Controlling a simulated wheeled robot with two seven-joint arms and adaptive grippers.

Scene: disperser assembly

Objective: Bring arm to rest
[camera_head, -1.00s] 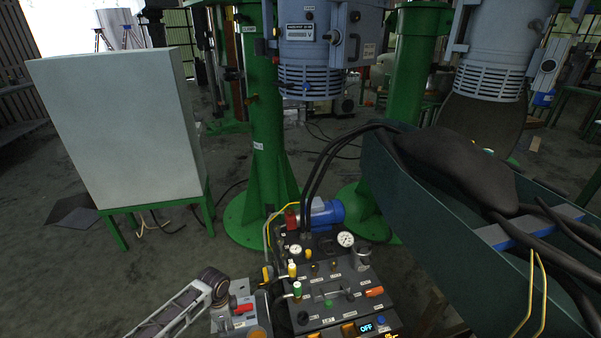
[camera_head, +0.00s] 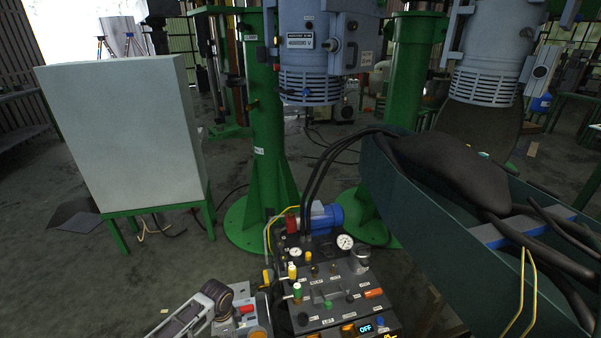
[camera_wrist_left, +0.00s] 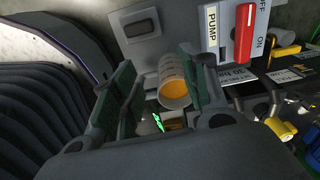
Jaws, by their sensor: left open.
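My left arm enters the head view at the bottom left, its dark round joint (camera_head: 217,294) beside the pump switch panel; its gripper is not clearly seen there. In the left wrist view my left gripper (camera_wrist_left: 158,72) is open, with its two dark green-padded fingers apart. An orange-faced round knob (camera_wrist_left: 174,93) shows beyond and between the fingers; I cannot tell whether they touch it. The red pump switch (camera_wrist_left: 243,35) stands to the right of the fingers, between the OFF and ON labels. It also shows in the head view (camera_head: 247,309). My right gripper is not in view.
A control panel (camera_head: 335,305) with gauges, valves and a lit OFF display (camera_head: 365,328) stands at the bottom centre. A dark green trough (camera_head: 420,205) with black hoses is on the right. Green columns (camera_head: 268,150) and a pale cabinet (camera_head: 120,135) stand behind.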

